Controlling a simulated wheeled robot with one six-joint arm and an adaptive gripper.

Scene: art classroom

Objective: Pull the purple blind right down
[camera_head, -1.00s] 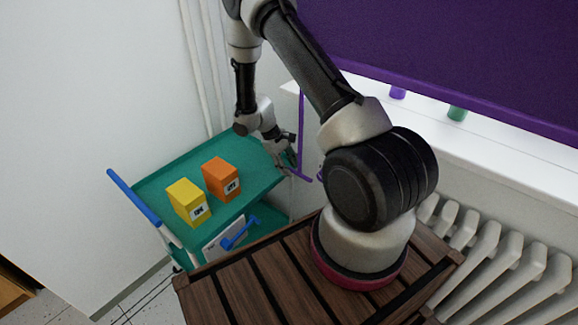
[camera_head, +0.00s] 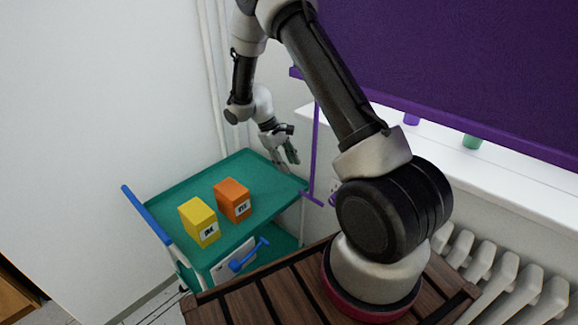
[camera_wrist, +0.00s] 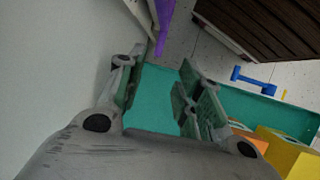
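The purple blind (camera_head: 460,70) hangs at the upper right in the head view, its lower edge just above the white window sill. A thin purple pull rod (camera_head: 315,150) hangs at its left, with a short crosspiece at the bottom beside the green cart. My gripper (camera_head: 286,158) is left of the rod, above the cart's far end, apart from the rod and empty. In the wrist view its two green-padded fingers (camera_wrist: 158,95) stand apart, with a purple strip (camera_wrist: 162,28) beyond them at the top.
The green cart (camera_head: 265,178) carries a yellow box (camera_head: 199,222) and an orange box (camera_head: 232,201). A blue tool (camera_head: 248,255) shows at the cart's near side. A white wall bounds the left; a radiator (camera_head: 490,275) stands under the sill (camera_head: 500,165).

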